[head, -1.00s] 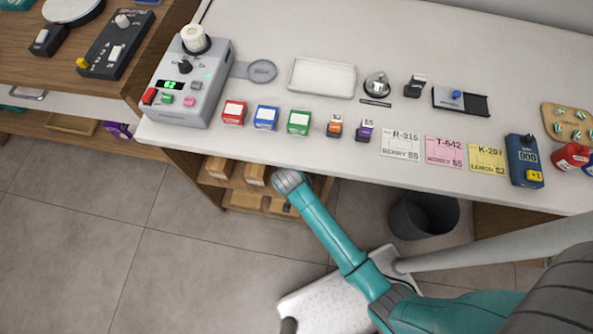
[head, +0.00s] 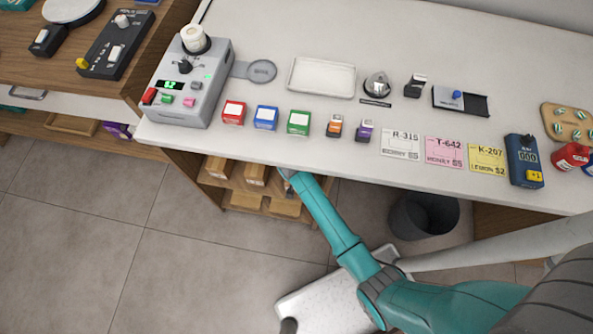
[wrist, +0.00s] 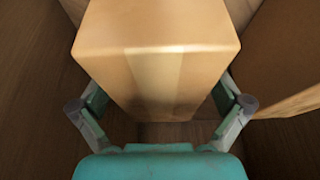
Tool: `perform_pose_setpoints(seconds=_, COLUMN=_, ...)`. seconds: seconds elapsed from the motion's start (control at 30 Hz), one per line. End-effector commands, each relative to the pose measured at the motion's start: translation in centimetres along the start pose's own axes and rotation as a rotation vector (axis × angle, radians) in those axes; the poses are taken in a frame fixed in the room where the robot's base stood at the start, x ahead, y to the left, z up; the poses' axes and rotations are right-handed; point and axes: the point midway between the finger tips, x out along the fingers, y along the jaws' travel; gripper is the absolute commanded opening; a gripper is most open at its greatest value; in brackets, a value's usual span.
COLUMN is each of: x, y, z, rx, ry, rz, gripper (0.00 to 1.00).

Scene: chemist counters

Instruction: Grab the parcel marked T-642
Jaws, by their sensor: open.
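A brown cardboard parcel (wrist: 155,35) with a lighter tape strip fills the middle of the wrist view. My gripper (wrist: 161,108) is open, one finger at each side of the parcel's near end. I cannot tell whether the fingers touch it. No marking is readable on this parcel. In the head view my gripper is hidden under the counter, inside the shelf. A pink card (head: 444,152) on the counter reads T-642.
A second brown parcel (wrist: 290,70) stands close on the right in the wrist view. More parcels (head: 216,168) sit in the wooden shelf below the white counter (head: 400,75). A dark bin (head: 424,216) stands on the floor to the right.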

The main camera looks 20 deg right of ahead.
Motion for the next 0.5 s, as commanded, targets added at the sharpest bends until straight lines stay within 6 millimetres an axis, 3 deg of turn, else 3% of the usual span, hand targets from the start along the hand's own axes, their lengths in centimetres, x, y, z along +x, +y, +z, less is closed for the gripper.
perform_pose_setpoints(seconds=0.5, x=0.43, y=0.00, z=0.20, rx=0.000, ry=0.000, rz=0.000, gripper=1.00)
